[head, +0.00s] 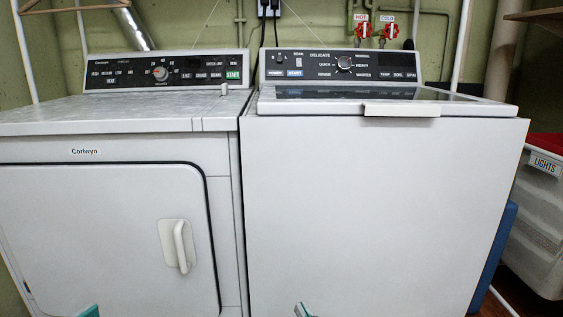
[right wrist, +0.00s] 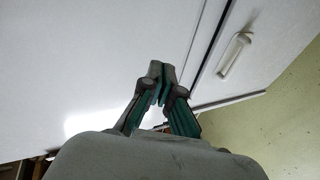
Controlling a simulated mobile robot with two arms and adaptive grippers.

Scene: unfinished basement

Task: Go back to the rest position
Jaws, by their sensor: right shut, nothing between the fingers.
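My right gripper (head: 302,310) shows only as a small grey and teal tip at the bottom edge of the head view, in front of the washer. In the right wrist view the gripper (right wrist: 163,84) has its fingertips together with nothing between them. My left gripper (head: 88,312) shows only as a teal bit at the bottom left of the head view, in front of the dryer door; most of it is cut off, so I cannot tell if it is open or shut.
A white dryer (head: 110,148) with a closed door and handle (head: 177,246) stands at left. A white top-load washer (head: 380,200) with its lid (head: 470,106) down stands beside it. A white bin labelled LIGHTS (head: 540,205) and a blue object (head: 494,258) are at right.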

